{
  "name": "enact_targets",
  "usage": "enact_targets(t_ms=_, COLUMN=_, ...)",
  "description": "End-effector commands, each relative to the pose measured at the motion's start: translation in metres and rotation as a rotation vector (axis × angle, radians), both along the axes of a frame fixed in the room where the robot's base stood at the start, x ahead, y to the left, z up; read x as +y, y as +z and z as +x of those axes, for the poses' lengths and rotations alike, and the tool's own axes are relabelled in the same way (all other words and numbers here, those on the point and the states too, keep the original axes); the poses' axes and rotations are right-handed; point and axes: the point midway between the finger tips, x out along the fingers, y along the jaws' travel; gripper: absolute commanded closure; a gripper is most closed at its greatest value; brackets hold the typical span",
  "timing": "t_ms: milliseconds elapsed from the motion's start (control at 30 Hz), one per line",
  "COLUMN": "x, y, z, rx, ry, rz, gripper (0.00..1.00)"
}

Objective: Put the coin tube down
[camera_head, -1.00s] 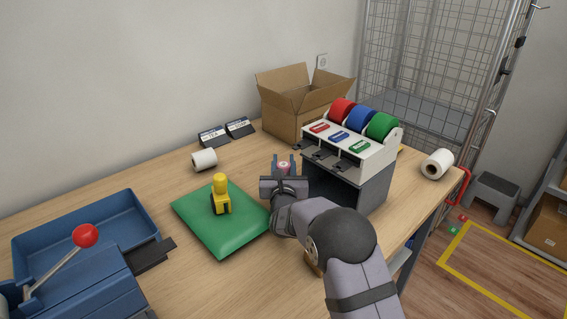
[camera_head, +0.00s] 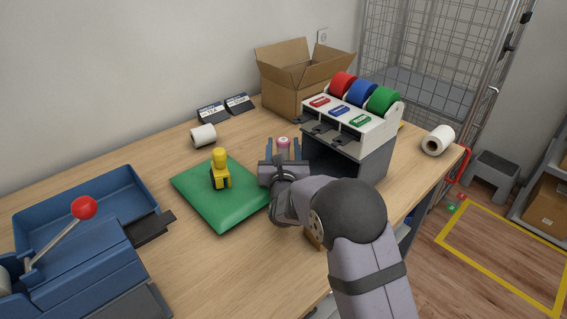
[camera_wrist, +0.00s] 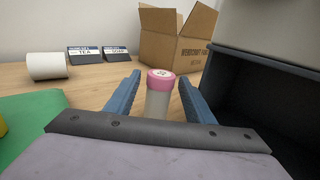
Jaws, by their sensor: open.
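The coin tube (camera_wrist: 158,95) stands upright on the table, with a pink top and a pale, translucent body. Its pink top also shows in the head view (camera_head: 283,142). My gripper (camera_wrist: 158,88) is open, with one blue finger on each side of the tube and a visible gap to both. In the head view my gripper (camera_head: 283,150) sits low over the table, left of the dispenser. The tube's lower part is hidden behind my gripper's body.
The tape dispenser (camera_head: 350,130) with red, blue and green rolls stands close on the right. A green pad (camera_head: 235,228) bearing a yellow object (camera_head: 220,170) lies to the left. A cardboard box (camera_head: 290,95), a white roll (camera_head: 203,135) and two small signs (camera_head: 225,107) are behind.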

Motion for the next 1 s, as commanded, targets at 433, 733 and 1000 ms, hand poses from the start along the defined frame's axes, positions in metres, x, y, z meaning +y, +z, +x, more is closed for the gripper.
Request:
enact_targets(t_ms=433, x=-0.003, y=0.000, z=-0.062, rx=-0.001, ry=0.000, rz=0.001, gripper=0.51)
enact_targets(t_ms=733, x=-0.004, y=0.000, z=-0.074, rx=-0.001, ry=0.000, rz=0.001, gripper=0.51)
enact_targets(t_ms=1000, x=-0.004, y=0.000, z=-0.074, rx=-0.001, ry=0.000, rz=0.000, gripper=0.51)
